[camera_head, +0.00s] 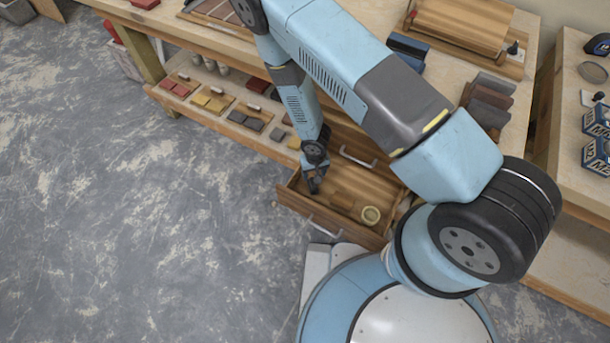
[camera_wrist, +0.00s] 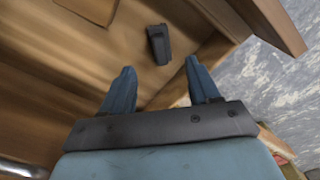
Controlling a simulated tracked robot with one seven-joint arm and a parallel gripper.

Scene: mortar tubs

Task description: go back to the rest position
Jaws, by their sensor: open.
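My gripper (camera_head: 314,176) hangs over the left end of an open wooden drawer (camera_head: 330,217) in the head view. In the wrist view my gripper (camera_wrist: 158,78) has its two blue fingers spread apart with nothing between them. A small dark grey block-like object (camera_wrist: 158,45) lies on the drawer floor just beyond the fingertips, apart from them. In the head view I cannot tell that object from the dark end of my gripper.
The drawer's metal handle (camera_head: 325,227) faces the front. Behind is a workbench (camera_head: 215,25), its low shelf holding red, yellow and dark tiles (camera_head: 214,102). Another metal handle (camera_head: 358,157) is close behind the drawer. Bare grey floor (camera_head: 130,200) is free at left.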

